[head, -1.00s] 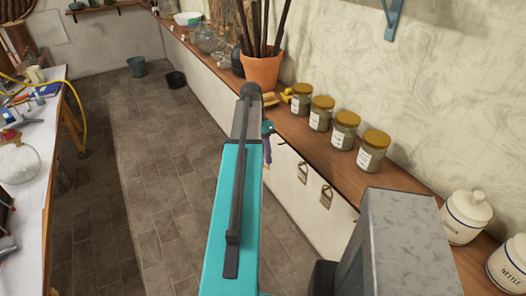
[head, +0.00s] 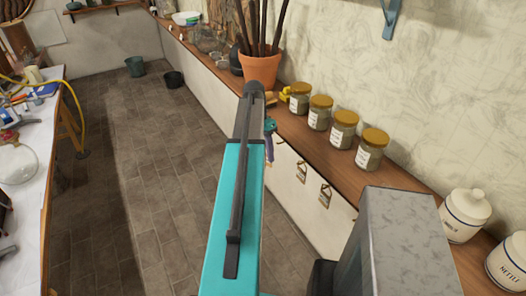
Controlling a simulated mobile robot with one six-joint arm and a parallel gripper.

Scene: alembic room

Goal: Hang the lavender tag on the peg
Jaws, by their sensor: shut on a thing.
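The lavender tag (head: 269,151) hangs below my gripper (head: 269,126), small in the head view beside the far end of my arm. My gripper is shut on the tag, in front of the white wall face under the wooden shelf. My own arm hides part of the gripper. Two pale tags, a nearer one (head: 325,195) and a farther one (head: 302,171), hang below the shelf edge to the right of the lavender tag. I cannot make out a bare peg; the gap between the lavender tag and the wall is unclear.
The wooden shelf (head: 318,153) carries several gold-lidded jars (head: 371,150), a terracotta pot (head: 260,70) with dark sticks, and white canisters (head: 466,214). A cluttered table (head: 40,165) stands at left. The tiled floor (head: 150,180) between is open.

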